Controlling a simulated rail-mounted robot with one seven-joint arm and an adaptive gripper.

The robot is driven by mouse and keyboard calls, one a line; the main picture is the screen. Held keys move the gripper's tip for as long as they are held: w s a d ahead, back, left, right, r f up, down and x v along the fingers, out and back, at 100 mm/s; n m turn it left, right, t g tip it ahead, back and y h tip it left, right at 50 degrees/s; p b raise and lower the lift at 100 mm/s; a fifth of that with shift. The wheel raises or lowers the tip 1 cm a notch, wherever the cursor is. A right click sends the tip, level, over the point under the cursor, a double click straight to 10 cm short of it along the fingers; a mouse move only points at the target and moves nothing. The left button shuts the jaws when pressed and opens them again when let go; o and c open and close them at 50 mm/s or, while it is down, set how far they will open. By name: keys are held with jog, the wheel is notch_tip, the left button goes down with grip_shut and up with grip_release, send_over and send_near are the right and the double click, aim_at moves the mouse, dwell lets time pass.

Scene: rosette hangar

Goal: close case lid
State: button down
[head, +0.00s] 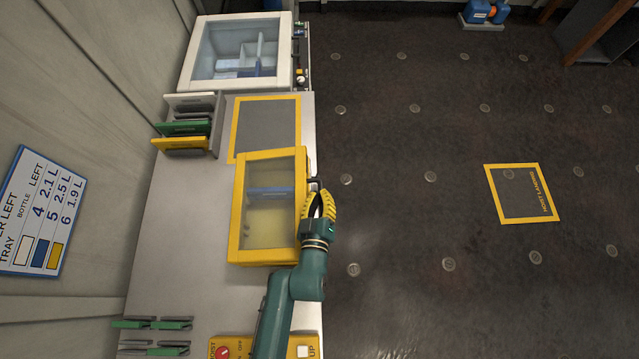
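A yellow-framed case (236,215) with a see-through lid (268,220) sits on the bench in the head view. The lid lies over the case; from this angle I cannot tell whether it is fully shut. A blue item (270,193) shows dimly through the lid. My gripper (322,192), with yellow fingers, is at the right side of the case, close to a small dark handle (315,184) there. I cannot tell whether it touches the handle, and its finger opening is not clear.
A white case (284,80) with a clear top stands at the bench's far end. A yellow-bordered grey mat (266,125) lies behind the yellow case. Coloured panels (182,128) stand in a rack at left. A control panel (304,350) is at the near edge. The floor right is mostly open.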

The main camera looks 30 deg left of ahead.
jog(key=shift+w+d+f, duration=0.15)
jog(key=shift+d+f, duration=0.05)
jog(key=shift+f, duration=0.9)
jog(key=shift+w+d+f, duration=0.1)
jog(key=shift+d+f, duration=0.1)
jog(key=shift+f, duration=0.85)
jog(key=shift+f, duration=0.1)
jog(key=r, duration=0.1)
jog(key=s+r+p, duration=0.1)
jog(key=r, duration=0.1)
jog(key=r+p, duration=0.1)
jog(key=shift+s+r, duration=0.25)
jog(key=shift+r, duration=0.15)
jog(key=p+v, duration=0.2)
jog(key=v, duration=0.6)
jog(key=shift+d+p, duration=0.3)
jog(key=shift+d, duration=0.15)
jog(key=shift+s+r, duration=0.1)
